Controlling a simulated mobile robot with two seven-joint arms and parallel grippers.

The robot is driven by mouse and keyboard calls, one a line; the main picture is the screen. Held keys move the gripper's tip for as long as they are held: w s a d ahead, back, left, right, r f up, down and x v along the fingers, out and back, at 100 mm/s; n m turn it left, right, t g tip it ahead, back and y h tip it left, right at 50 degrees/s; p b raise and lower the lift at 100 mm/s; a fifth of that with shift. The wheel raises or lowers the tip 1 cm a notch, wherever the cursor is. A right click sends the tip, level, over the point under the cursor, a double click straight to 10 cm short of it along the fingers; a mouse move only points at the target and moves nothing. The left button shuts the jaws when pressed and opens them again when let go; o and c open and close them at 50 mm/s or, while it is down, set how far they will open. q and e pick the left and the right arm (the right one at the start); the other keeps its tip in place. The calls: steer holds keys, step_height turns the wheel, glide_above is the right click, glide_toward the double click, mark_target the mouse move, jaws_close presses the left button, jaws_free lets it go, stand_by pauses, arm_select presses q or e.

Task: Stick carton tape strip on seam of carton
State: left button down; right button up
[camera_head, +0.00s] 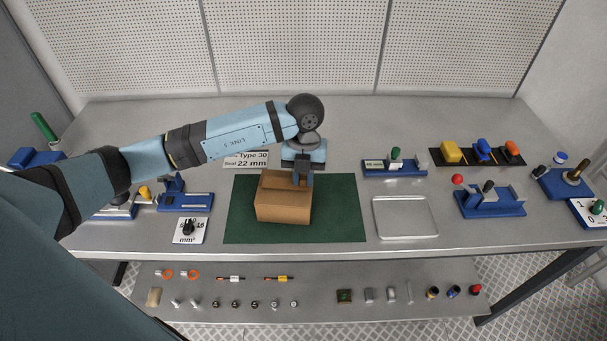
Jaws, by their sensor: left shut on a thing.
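The brown carton (283,208) stands upright on the dark green mat (338,215) in the middle of the bench. My left gripper (303,182) points down over the right part of the carton's top, with its fingers at or just above it. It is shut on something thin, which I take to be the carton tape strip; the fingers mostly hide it. The seam on the top is too small and too covered to make out. My right gripper is not in view.
An empty shallow tray (405,217) lies right of the mat. Blue fixtures (491,203) stand at the right, and others (185,199) at the left. A label plate (246,160) is behind the carton. A lower shelf (320,313) holds several small parts.

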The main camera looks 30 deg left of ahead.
arm_select(q)
steer(key=shift+f, duration=0.35)
stand_by(0.6)
steer(key=c, duration=0.9)
jaws_free()
steer(key=shift+c, duration=0.2)
steer(key=shift+r, duration=0.1)
